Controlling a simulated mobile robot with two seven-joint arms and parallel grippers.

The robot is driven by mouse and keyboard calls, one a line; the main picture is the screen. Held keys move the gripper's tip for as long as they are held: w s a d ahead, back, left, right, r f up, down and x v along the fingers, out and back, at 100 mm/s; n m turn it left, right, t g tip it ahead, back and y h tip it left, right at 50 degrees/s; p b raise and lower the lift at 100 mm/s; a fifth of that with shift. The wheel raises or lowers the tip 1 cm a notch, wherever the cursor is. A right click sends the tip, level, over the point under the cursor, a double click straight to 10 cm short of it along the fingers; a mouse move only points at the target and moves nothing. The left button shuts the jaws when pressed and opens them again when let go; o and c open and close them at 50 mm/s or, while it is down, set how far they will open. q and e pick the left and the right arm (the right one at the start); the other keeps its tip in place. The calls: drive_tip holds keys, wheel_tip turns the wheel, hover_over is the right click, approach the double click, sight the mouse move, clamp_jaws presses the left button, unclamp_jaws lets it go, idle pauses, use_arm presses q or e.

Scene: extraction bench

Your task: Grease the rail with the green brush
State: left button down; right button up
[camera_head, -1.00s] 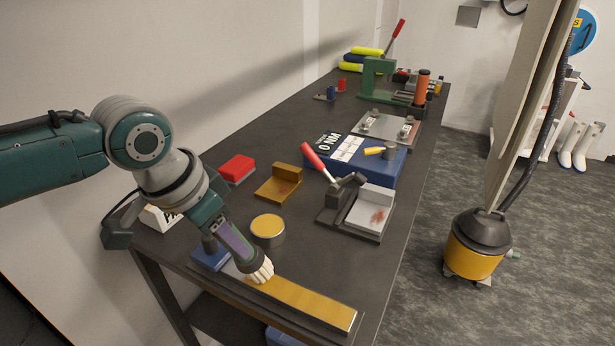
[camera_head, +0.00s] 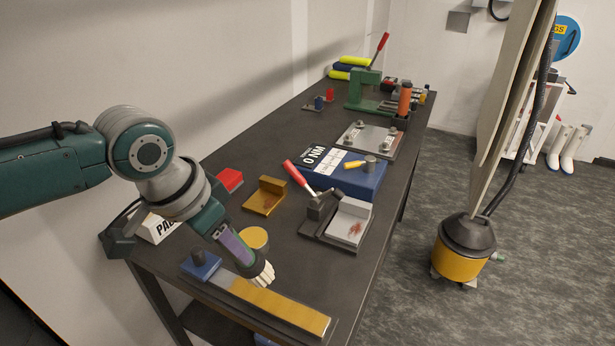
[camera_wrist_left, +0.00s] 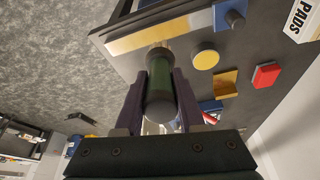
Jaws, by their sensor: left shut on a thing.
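My left gripper (camera_head: 238,252) is shut on the green brush, whose dark green handle (camera_wrist_left: 160,85) shows between the fingers in the left wrist view. In the head view its pale bristles (camera_head: 264,275) point down over the far edge of the rail (camera_head: 290,306); I cannot tell whether they touch. The rail is a long strip, amber along most of its length and grey near its left end. A blue block (camera_head: 200,264) stands at that end. A round tin with a yellow top (camera_head: 255,238) stands just behind the brush, partly hidden. My right gripper is not in view.
Behind are a red block (camera_head: 229,180), an amber angled piece (camera_head: 265,197), a red-handled clamp fixture (camera_head: 337,222) and a blue box (camera_head: 343,175). A white PADS box (camera_head: 155,227) stands at the left. A yellow vacuum (camera_head: 461,250) is on the floor to the right.

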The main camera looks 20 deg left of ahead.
use_arm(q)
drive_tip(key=shift+r+p, duration=1.35)
drive_tip(key=shift+r, duration=0.25)
